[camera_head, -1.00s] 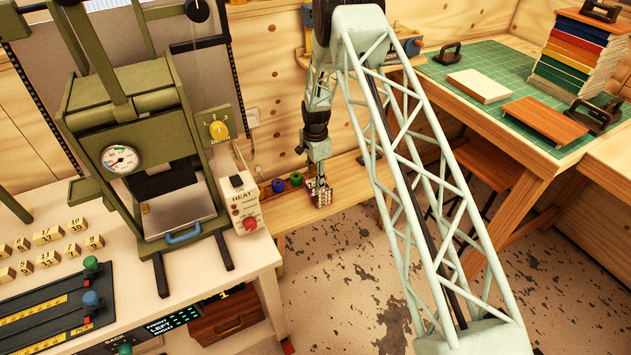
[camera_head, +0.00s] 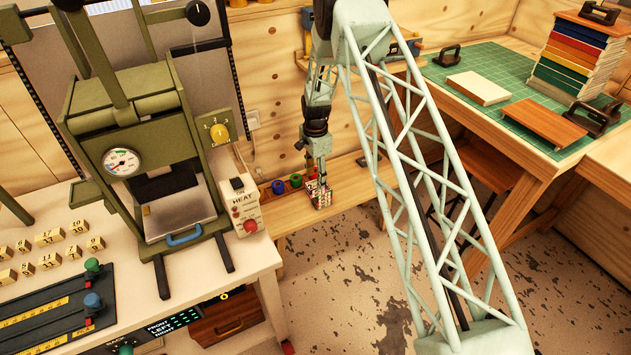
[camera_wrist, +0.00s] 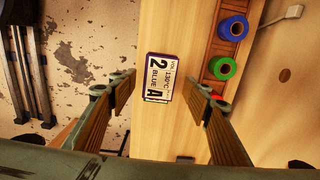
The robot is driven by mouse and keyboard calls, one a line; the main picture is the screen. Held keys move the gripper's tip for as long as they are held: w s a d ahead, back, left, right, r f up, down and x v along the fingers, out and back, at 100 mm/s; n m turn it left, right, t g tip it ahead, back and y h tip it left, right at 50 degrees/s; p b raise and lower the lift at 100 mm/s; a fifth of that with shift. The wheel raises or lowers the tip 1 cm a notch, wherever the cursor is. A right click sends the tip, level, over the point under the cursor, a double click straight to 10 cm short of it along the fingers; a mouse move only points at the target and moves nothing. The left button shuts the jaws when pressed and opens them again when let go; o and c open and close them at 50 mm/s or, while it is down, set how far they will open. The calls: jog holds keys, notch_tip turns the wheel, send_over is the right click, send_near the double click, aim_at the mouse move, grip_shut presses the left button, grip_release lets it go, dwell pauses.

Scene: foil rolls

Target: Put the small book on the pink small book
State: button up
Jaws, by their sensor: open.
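A small flat card-like thing with a purple edge and a white label reading "VOL. 130°C 2 BLUE A" shows in the wrist view (camera_wrist: 158,78); it may be the small book. It appears between the two fingers of my gripper (camera_wrist: 163,92), over the wooden bench. The fingers are spread with a gap on both sides of it. In the head view my gripper (camera_head: 319,185) hangs low over the bench, with a small patterned thing at its tips, too small to make out. I cannot pick out a pink small book in either view.
The wooden bench (camera_head: 350,183) holds blue (camera_head: 278,187) and green (camera_head: 296,181) spools beside my gripper. A green press (camera_head: 140,130) stands at left. At right, a stack of coloured books (camera_head: 575,55) stands on a green mat (camera_head: 505,60).

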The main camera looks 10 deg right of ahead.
notch_tip(320, 180, up, 9)
jog(key=p, duration=0.1)
jog(key=shift+r, duration=0.15)
dwell(1.0)
notch_tip(320, 180, up, 26)
jog(key=f+n+t, duration=0.1)
jog(key=n, duration=0.3)
send_over(315, 184)
jog(key=s, duration=0.8)
jog(key=s+r+n+t, duration=0.1)
jog(key=s+r+n, duration=0.2)
jog(key=s+r, duration=1.35)
jog(key=s+r+n+t, duration=0.1)
jog(key=s+r+n, duration=0.1)
jog(key=s+r, duration=0.55)
jog(key=s+r+n, duration=0.2)
jog(key=s+r, duration=0.2)
jog(key=s, duration=0.6)
jog(key=s+a+n, duration=0.1)
jog(key=s+n, duration=0.3)
jog(key=s, duration=1.7)
jog(key=shift+s+a+f+t, duration=0.15)
jog(key=shift+s+f+t, duration=0.25)
jog(key=shift+w, duration=0.1)
